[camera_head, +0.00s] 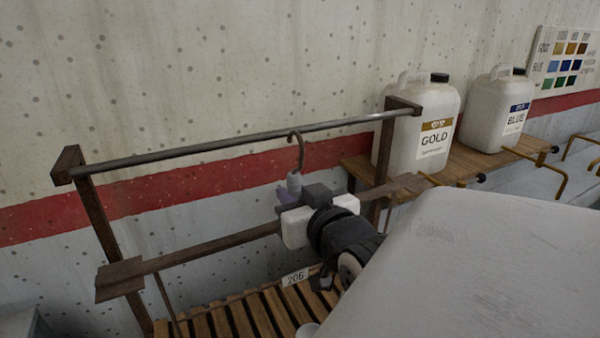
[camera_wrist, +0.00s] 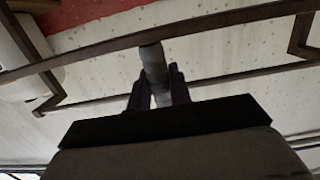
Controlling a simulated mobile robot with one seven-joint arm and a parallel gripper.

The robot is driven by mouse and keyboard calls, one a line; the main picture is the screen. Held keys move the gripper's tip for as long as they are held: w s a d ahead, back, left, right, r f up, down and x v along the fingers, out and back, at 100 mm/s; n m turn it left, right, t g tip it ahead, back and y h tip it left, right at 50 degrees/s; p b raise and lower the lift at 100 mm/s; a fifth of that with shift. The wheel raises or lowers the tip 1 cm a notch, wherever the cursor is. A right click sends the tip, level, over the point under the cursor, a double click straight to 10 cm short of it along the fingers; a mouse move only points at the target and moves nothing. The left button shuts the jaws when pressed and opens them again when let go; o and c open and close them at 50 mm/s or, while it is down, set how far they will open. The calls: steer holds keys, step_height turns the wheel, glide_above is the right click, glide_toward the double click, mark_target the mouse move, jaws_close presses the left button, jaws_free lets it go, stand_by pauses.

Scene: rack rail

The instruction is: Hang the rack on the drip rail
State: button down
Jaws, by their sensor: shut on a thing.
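The drip rail (camera_head: 200,146) is a grey metal bar between two brown wooden posts; it crosses the head view in front of the wall. A brown hook (camera_head: 300,152) with a grey neck (camera_head: 294,184) stands up from my gripper (camera_head: 289,196), its curved top at the rail in the picture. I cannot tell whether it is over the rail or in front of it. My gripper is shut on the neck, which also shows between the fingers in the wrist view (camera_wrist: 154,66). The rest of the rack is mostly hidden behind my gripper and arm.
A lower wooden crossbar (camera_head: 200,252) runs behind my gripper. A slatted wooden surface (camera_head: 240,315) and a tag reading 206 (camera_head: 295,277) are below. GOLD (camera_head: 418,125) and BLUE (camera_head: 497,108) jugs stand on a shelf at right, with brass-coloured hooks (camera_head: 530,165) nearby.

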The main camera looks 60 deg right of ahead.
steer(key=shift+r+x, duration=0.2)
steer(key=shift+x, duration=1.1)
steer(key=shift+r+x, duration=0.15)
steer(key=shift+x, duration=1.2)
steer(key=shift+w+r, duration=0.15)
steer(key=shift+w, duration=0.05)
steer(key=shift+w+d, duration=0.15)
steer(key=shift+w, duration=0.05)
steer(key=shift+w+d, duration=0.1)
steer(key=shift+w, duration=0.1)
steer(key=shift+x, duration=1.05)
steer(key=shift+w+r, duration=0.1)
steer(key=shift+r, duration=0.05)
steer(key=shift+x, duration=0.95)
steer(key=shift+r, duration=0.1)
